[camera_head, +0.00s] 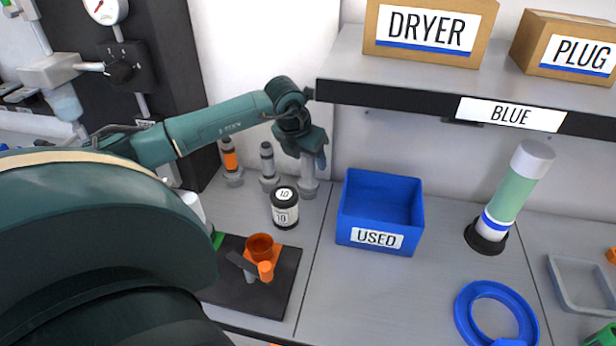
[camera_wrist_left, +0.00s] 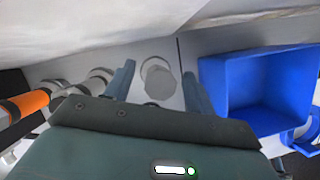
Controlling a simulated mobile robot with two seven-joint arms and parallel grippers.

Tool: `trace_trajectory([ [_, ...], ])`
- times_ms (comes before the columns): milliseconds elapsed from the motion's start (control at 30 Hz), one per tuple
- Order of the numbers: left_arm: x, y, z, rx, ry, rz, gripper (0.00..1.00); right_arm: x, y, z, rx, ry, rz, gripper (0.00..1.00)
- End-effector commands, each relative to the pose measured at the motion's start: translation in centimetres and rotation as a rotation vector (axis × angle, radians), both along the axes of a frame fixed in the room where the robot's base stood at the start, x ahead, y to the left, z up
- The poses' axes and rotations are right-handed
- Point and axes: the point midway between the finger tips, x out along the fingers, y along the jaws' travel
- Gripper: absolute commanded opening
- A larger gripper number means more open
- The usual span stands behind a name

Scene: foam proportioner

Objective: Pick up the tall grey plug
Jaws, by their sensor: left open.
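A grey plug (camera_head: 309,186) stands upright on a round grey base at the back of the worktop. My left gripper (camera_head: 311,158) is above it and hides its upper part in the head view. In the left wrist view the plug's round grey top (camera_wrist_left: 159,84) shows between the two open fingers of the left gripper (camera_wrist_left: 158,88), with a gap on either side. Another grey plug (camera_head: 267,160) stands to its left, and an orange-banded plug (camera_head: 229,157) further left. My right gripper is not in view.
A blue USED bin (camera_head: 381,204) is close on the right. The shelf (camera_head: 345,60) overhangs at the right. A black mat (camera_head: 280,292) with orange parts lies in front.

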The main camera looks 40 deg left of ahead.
Motion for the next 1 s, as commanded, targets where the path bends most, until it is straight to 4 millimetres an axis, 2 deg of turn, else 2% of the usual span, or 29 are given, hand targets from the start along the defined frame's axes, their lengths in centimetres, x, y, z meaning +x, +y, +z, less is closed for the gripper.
trace_trajectory([
  [67, -0.01, 0.0, 0.01, 0.0, 0.0, 0.0, 0.55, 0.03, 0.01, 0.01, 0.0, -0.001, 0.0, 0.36],
  [167, -0.01, 0.0, 0.02, 0.0, 0.0, 0.0, 0.48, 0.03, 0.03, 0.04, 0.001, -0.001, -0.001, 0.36],
  [733, -0.01, 0.0, 0.08, 0.0, -0.001, 0.0, 0.01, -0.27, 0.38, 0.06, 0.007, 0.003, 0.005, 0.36],
  [1000, 0.02, 0.0, 0.14, 0.0, -0.002, 0.0, 0.0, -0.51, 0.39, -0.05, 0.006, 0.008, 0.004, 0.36],
])
